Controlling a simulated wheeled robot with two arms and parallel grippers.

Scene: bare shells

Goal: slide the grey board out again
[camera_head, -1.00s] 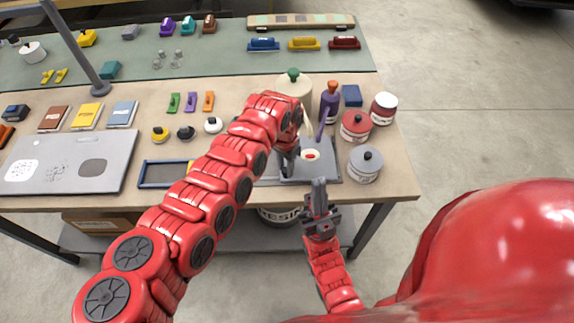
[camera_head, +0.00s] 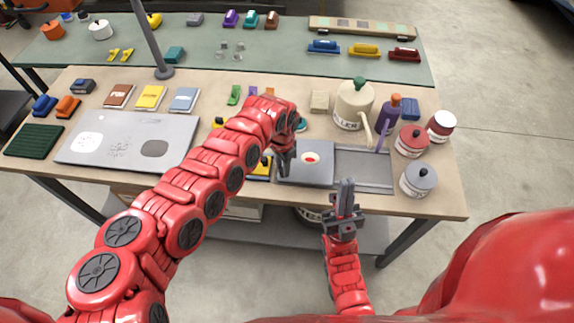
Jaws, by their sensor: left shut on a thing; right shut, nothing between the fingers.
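The grey board (camera_head: 318,175), a flat square with a cream and red spot on it, lies near the table's front edge. A grey tray or frame (camera_head: 364,168) with a bare inside shows directly to its right. I cannot tell whether the board's right edge is still inside it. My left gripper (camera_head: 284,168) is shut at the board's left edge, on the board as far as I can see; the fingertips are small and partly hidden. My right gripper (camera_head: 346,193) is shut and empty, pointing up in front of the frame, near the table's front edge.
A cream kettle (camera_head: 352,103), purple bottle (camera_head: 388,118), red pot (camera_head: 411,141) and grey pot (camera_head: 418,179) stand behind and right of the frame. Left of my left arm lies a larger pale grey panel (camera_head: 90,150). Small yellow and blue items sit partly behind that arm.

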